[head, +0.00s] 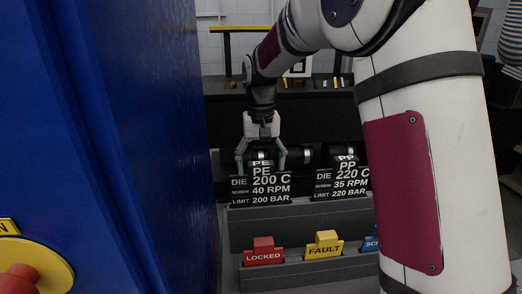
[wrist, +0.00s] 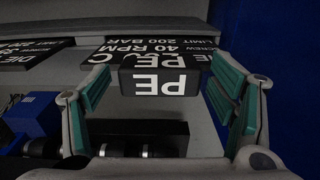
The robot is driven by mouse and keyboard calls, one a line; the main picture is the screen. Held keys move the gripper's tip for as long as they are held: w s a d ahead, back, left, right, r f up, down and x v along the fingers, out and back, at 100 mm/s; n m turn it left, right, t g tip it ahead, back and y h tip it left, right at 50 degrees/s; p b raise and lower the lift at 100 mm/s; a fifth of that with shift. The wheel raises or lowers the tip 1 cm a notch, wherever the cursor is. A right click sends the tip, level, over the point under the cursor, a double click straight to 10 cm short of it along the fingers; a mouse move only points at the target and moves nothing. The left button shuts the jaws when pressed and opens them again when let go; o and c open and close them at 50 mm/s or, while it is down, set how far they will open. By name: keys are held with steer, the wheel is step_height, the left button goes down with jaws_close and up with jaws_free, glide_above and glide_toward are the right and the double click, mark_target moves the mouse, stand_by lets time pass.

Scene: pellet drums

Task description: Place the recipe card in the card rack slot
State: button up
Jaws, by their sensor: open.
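The black PE recipe card (head: 262,188), printed "200 C, 40 RPM, 200 BAR", stands in the upper step of a grey stepped rack (head: 300,226). In the wrist view its PE tab (wrist: 159,84) lies between the fingers. My gripper (head: 261,164) is open, with its teal-padded fingers on either side of that tab. In the wrist view gaps show between the tab and both fingers of my gripper (wrist: 158,88). A PP card (head: 343,184), printed "220 C", stands to the right. I cannot tell which slot is the card rack slot.
The lower step holds a red LOCKED tag (head: 263,252), a yellow FAULT tag (head: 325,246) and a partly hidden blue tag (head: 371,243). A tall blue panel (head: 140,120) closes off the left. My arm hides much of the right side.

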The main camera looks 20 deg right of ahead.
step_height(320, 180, up, 10)
steer(key=b, duration=0.2)
steer(key=s+r+t, duration=0.1)
steer(key=s+r, duration=0.3)
steer(key=s, duration=0.2)
steer(key=s+f+n+t, duration=0.1)
steer(key=s+f+t, duration=0.1)
steer(key=s, duration=0.9)
steer(key=s+f+n+t, duration=0.1)
steer(key=s+f, duration=0.4)
steer(key=s, duration=0.6)
steer(key=shift+f+t, duration=0.3)
steer(key=shift+t, duration=0.4)
